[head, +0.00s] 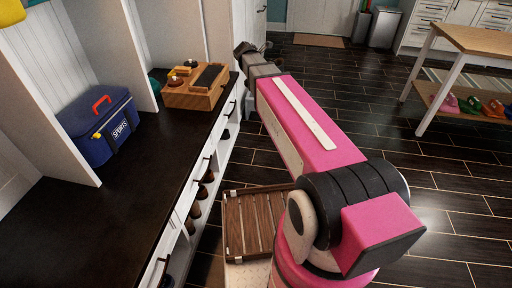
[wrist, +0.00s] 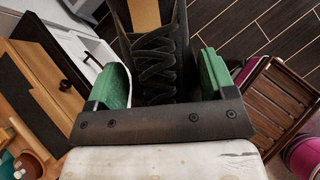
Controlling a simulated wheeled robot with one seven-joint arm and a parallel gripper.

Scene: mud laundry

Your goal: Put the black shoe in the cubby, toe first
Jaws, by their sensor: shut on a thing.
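The black shoe (wrist: 158,50) fills the middle of the wrist view, its dark laces facing the camera and a tan patch near the top edge. My gripper (wrist: 163,80) has its green fingers on either side of the shoe and is shut on it. The shoe's ends are cut off or hidden, so I cannot tell where its toe points. In the head view my gripper (head: 245,50) is at the far end of the pink arm, small and dark, beside the far end of the bench. The open cubbies (head: 181,240) run below the bench drawers; some hold brown shoes (head: 201,192).
The dark bench top (head: 120,165) carries a blue cooler bag (head: 98,124) and a wooden box (head: 193,92). A wooden table (head: 476,40) is at the right. Open tiled floor lies between.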

